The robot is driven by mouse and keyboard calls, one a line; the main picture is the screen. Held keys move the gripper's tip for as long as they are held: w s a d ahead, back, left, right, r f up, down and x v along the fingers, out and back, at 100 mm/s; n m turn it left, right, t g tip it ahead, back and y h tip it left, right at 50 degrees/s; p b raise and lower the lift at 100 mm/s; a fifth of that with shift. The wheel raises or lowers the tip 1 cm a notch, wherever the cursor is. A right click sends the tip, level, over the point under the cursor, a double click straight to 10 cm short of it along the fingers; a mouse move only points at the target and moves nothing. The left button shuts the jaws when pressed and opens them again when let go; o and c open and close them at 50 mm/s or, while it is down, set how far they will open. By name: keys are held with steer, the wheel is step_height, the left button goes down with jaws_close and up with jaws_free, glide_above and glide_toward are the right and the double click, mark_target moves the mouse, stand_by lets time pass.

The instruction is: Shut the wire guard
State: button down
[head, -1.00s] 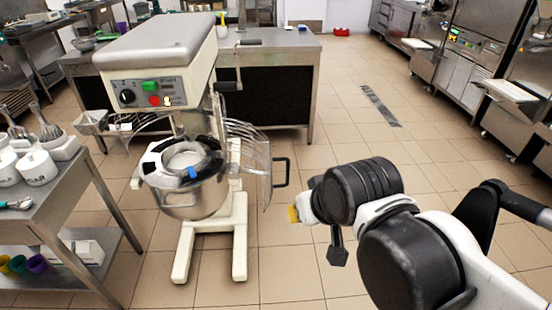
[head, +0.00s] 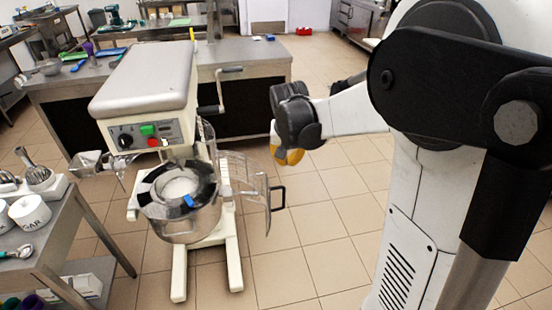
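The wire guard (head: 243,178) stands swung out to the right of the mixer (head: 150,85), open, on the side of its bowl. Its black handle (head: 277,198) points right, over the floor. The steel bowl (head: 188,227) sits under the mixer head with a black and white ring on its rim and a blue piece at the front. The end of my arm, with yellow parts at my gripper (head: 287,156), is in the picture above and right of the handle, apart from it. The fingers are too small and partly hidden to tell open from shut.
A steel table (head: 38,232) with white tubs and tools stands at the left. A steel counter (head: 245,62) with a dark front stands behind the mixer. Tiled floor (head: 290,255) is free right of the mixer. My arm covers much of the right side.

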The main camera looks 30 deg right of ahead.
step_height(320, 180, down, 8)
steer(key=s+b, duration=0.1)
steer(key=b, duration=0.3)
steer(key=shift+a, duration=0.35)
steer(key=shift+r, duration=0.1)
